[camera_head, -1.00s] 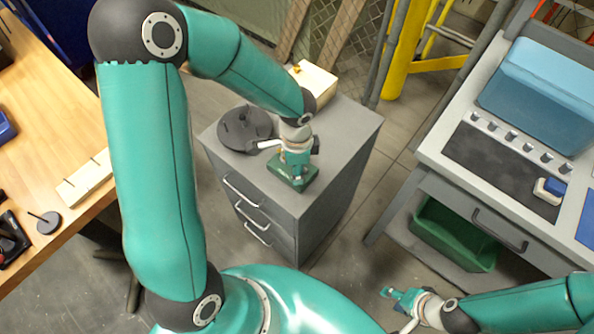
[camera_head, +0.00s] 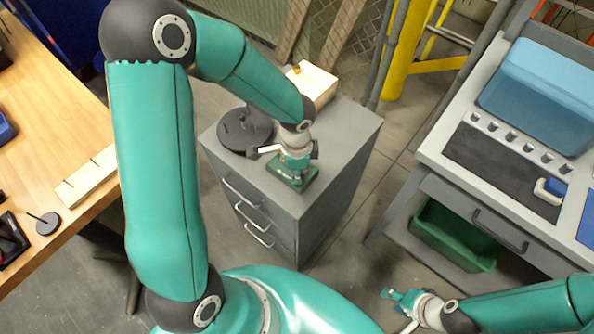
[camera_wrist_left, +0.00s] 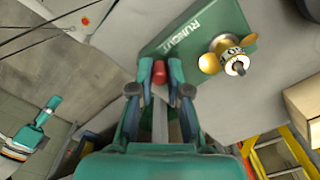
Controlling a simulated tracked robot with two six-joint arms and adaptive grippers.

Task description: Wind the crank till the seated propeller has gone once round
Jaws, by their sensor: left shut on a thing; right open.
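The green runout stand (camera_head: 303,183) sits on top of the grey drawer cabinet (camera_head: 340,150). In the left wrist view its green face (camera_wrist_left: 190,32) carries the word RUNOUT. A brass propeller (camera_wrist_left: 212,62) is seated on its spindle there. My left gripper (camera_head: 297,165) is down at the stand and hides much of it in the head view. In the left wrist view my left gripper (camera_wrist_left: 160,76) is shut on the red crank knob (camera_wrist_left: 159,70), beside the green face. The crank's arm is hidden. My right gripper (camera_head: 393,297) is open and empty, low at the bottom right.
A dark round stand with a post (camera_head: 245,130) and a pale wooden block (camera_head: 314,82) share the cabinet top, close to my left forearm. A wooden bench (camera_head: 60,120) is at left. A grey workstation with a blue bin (camera_head: 545,95) is at right. Floor lies between.

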